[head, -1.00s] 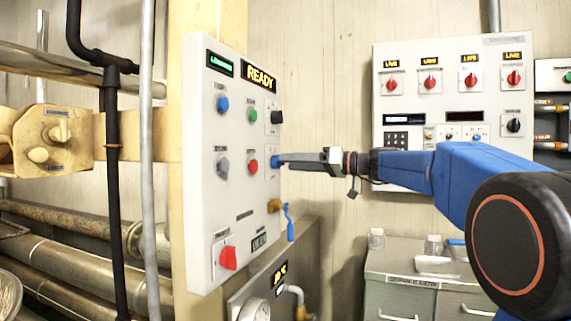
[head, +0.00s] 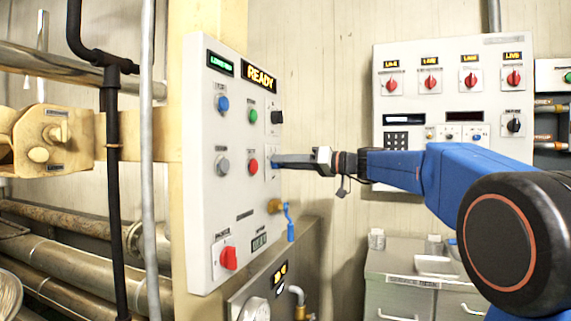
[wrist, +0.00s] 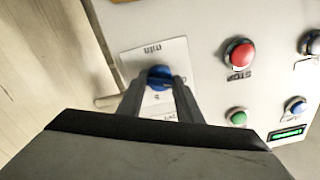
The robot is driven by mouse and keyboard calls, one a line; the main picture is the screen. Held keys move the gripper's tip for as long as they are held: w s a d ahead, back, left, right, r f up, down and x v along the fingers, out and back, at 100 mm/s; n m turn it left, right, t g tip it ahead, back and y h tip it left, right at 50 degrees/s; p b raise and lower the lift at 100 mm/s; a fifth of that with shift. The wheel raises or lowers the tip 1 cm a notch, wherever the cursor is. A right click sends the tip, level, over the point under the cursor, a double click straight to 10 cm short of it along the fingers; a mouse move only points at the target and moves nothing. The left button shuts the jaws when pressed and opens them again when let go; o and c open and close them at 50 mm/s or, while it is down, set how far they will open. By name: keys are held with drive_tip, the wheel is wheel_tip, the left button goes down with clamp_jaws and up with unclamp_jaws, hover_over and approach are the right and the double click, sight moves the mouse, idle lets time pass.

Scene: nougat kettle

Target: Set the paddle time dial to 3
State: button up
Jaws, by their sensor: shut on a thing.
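My gripper (head: 284,161) reaches from the right to the right side of the white control panel (head: 225,165). In the wrist view its two fingers (wrist: 160,88) are shut on a small blue dial (wrist: 159,73). The dial sits on a white label plate (wrist: 175,55) with "min" printed on it. Part of the scale is hidden behind the fingers, and I cannot read the dial's setting.
Near the dial are a red stop button (wrist: 239,53) and a green button (wrist: 236,117). A black knob (head: 277,117) is above my gripper, and a blue-handled valve (head: 289,220) is below it. A "READY" display (head: 261,76) is lit. Another panel (head: 450,60) hangs on the back wall.

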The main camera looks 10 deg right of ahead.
drive_tip(key=shift+m, duration=4.3)
drive_tip(key=o, duration=1)
drive_tip(key=shift+o, duration=0.2)
drive_tip(key=shift+d, duration=0.1)
drive_tip(key=v, duration=1.7)
